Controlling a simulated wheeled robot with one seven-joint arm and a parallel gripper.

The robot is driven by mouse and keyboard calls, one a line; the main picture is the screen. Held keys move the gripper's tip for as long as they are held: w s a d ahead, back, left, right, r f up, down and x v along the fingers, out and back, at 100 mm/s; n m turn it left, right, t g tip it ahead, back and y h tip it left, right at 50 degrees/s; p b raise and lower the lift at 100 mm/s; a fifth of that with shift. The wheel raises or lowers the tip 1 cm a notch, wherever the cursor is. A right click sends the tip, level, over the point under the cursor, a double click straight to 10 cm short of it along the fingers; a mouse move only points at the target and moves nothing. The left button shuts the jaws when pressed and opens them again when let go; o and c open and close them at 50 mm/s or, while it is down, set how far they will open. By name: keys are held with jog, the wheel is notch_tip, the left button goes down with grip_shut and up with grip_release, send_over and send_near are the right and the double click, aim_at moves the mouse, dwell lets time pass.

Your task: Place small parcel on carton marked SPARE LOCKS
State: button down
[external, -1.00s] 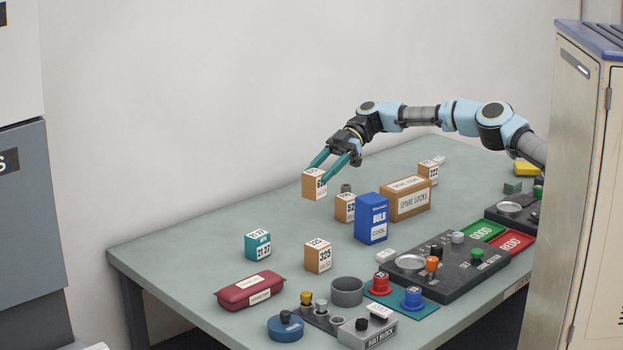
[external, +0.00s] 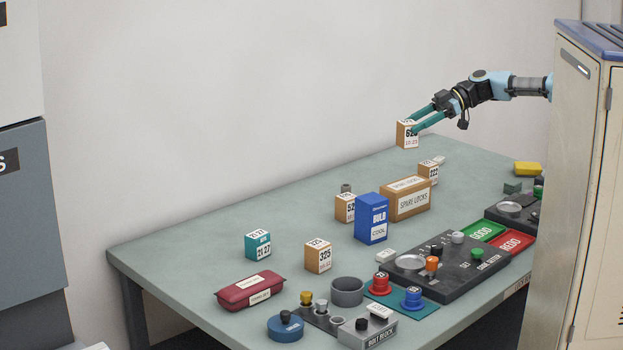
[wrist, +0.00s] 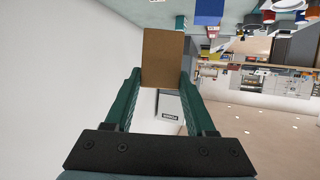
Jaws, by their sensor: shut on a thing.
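My gripper (external: 425,118) has teal fingers shut on a small brown parcel (external: 406,134) with a white label that appears to start with 62. The parcel is held in the air above the far part of the table. In the wrist view the parcel (wrist: 162,58) is a plain brown face between the fingertips. The carton marked SPARE LOCKS (external: 407,202) stands on the table, lower in the external view than the held parcel and apart from it. Its top has a white label and looks clear.
A tall cabinet (external: 580,190) stands at right. The table's far left is clear.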

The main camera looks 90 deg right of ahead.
jog(key=shift+s+f+p, duration=0.1)
jog(key=shift+f+p, duration=0.75)
jog(key=shift+f, duration=4.25)
jog(key=shift+c, duration=1.2)
grip_release()
jog(key=shift+r, duration=0.3)
jog(key=b+v, duration=0.2)
jog(key=v, duration=1)
jog(key=shift+b, duration=0.3)
jog(key=shift+a, duration=0.1)
